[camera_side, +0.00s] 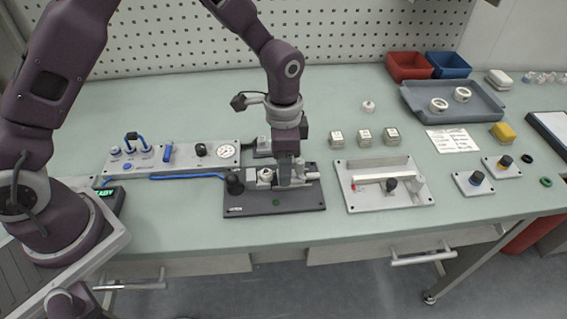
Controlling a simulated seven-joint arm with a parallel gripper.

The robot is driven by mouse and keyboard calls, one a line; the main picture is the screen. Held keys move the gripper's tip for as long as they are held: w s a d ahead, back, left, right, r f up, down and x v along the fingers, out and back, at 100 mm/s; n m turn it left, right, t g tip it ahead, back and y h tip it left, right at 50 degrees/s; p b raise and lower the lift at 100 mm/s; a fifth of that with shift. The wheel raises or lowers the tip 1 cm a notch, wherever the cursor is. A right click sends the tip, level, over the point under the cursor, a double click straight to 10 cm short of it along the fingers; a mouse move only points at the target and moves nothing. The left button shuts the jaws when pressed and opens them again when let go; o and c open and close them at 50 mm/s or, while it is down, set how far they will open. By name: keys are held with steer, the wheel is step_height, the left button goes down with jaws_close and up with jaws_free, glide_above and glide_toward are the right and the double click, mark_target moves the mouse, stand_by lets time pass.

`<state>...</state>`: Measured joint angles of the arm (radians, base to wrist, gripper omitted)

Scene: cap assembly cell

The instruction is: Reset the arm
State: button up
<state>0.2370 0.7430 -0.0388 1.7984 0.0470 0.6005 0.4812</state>
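My arm reaches in from the left and bends down over the bench. My gripper (291,183) points down at the dark fixture plate (275,203), close above or at the metal parts on it. A small pale cylindrical part (265,176) stands on the plate just left of my gripper.
A panel with a gauge (226,151) and blue hose stands to the left. A light fixture plate (364,204) is to the right. Several small white blocks (364,137) stand behind it. A grey tray (484,112) with white rings and red (407,68) and blue (448,66) bins are at back right.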

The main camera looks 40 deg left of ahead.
steer(key=s+a+r+n+t, duration=0.1)
steer(key=s+a+r, duration=0.15)
steer(key=r, duration=0.65)
steer(key=s+a+r+n+t, duration=0.1)
steer(key=s+a+r+n, duration=0.15)
steer(key=r, duration=0.65)
steer(key=s+a+r+n+t, duration=0.1)
steer(key=s+a+r+n, duration=0.1)
steer(key=s, duration=0.7)
steer(key=s+a+r+n+t, duration=0.2)
steer(key=s+a+r+n, duration=0.1)
steer(key=s, duration=0.6)
steer(key=shift+s+a+t, duration=0.15)
steer(key=shift+a+t, duration=0.05)
steer(key=shift+t, duration=0.1)
steer(key=shift+r+n, duration=0.1)
steer(key=shift+n, duration=0.15)
